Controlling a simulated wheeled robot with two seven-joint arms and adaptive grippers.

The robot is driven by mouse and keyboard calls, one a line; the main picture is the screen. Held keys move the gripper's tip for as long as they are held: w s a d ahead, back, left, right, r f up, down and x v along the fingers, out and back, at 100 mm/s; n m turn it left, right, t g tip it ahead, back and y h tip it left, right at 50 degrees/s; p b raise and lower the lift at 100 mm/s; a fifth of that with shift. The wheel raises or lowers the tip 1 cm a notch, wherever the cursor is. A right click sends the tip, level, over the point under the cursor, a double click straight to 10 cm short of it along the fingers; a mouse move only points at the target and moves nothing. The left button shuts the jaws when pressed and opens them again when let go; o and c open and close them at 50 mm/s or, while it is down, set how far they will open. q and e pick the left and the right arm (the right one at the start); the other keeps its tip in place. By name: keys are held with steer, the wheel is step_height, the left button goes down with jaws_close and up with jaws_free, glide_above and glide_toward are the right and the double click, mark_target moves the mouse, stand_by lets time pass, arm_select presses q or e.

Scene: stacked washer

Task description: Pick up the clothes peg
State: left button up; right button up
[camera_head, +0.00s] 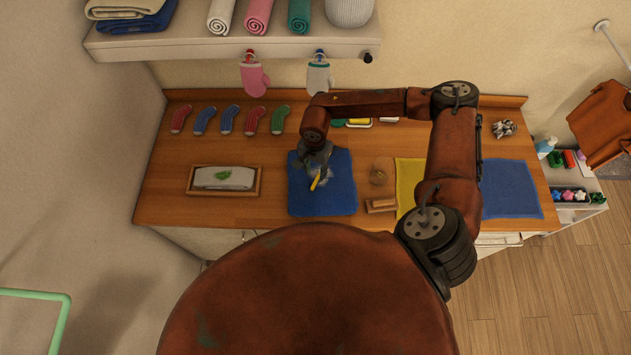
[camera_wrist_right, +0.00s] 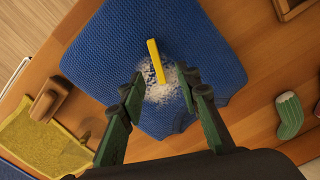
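The clothes peg looks to be the narrow yellow piece (camera_head: 315,183) on the blue cloth (camera_head: 335,200) on the worktop. My right gripper (camera_head: 321,163) is over this cloth, just beyond the peg. In the wrist view its fingers (camera_wrist_right: 161,82) are apart with nothing gripped, and the peg is ahead of the fingertips. My left gripper is not in view.
A wooden tray (camera_head: 191,190) with folded cloth stands left of the blue cloth. A wooden block (camera_head: 381,206) and a yellow cloth (camera_head: 405,180) lie to its right. Several socks (camera_head: 229,120) lie behind. A shelf (camera_head: 225,45) overhangs the back of the worktop.

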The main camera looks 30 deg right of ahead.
mark_target(316, 181)
steer(key=f, duration=0.1)
steer(key=f+p, duration=0.1)
steer(key=f, duration=0.1)
steer(key=f+p, duration=0.1)
steer(key=shift+s+f, duration=0.25)
steer(key=shift+f, duration=0.35)
steer(key=c, duration=0.8)
